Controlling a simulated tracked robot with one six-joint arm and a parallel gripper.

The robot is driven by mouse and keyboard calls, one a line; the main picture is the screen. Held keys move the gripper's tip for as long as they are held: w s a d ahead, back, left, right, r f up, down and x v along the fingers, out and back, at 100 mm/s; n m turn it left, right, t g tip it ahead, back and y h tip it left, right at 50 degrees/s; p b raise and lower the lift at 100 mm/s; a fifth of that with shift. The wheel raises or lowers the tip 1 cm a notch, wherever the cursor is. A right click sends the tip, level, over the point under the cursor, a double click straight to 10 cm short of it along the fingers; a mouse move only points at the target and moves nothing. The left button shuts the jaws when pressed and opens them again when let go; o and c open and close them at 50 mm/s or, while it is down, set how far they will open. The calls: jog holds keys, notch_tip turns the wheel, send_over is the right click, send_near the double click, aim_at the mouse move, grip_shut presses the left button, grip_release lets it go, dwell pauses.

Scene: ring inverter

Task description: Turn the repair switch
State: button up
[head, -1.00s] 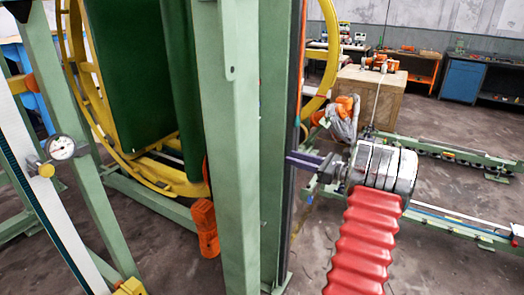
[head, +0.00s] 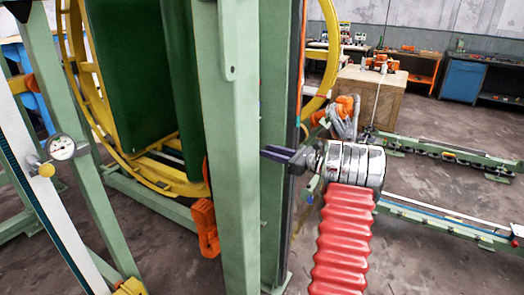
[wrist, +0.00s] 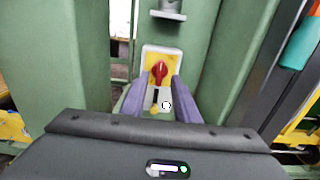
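The repair switch (wrist: 160,70) is a red rotary knob on a yellow plate, set on a pale box (wrist: 149,52) on green framework, in the middle of the wrist view. My gripper (wrist: 157,81) is open, with its two purple fingers spread to the left and right just below the knob. Nothing is seen between the fingers but the lower part of the box. I cannot tell whether they touch it. In the head view my gripper (head: 266,152) points left at the green post; the switch is hidden there.
A thick green post (head: 232,150) stands directly before my gripper. A yellow ring frame (head: 95,110) is at the left, with an orange part (head: 205,225) below it. A dial gauge (head: 61,147) sits at far left. Green rails (head: 440,225) cross the floor at right.

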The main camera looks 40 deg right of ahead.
jog(key=shift+x, duration=1.85)
jog(key=shift+c, duration=0.3)
grip_shut()
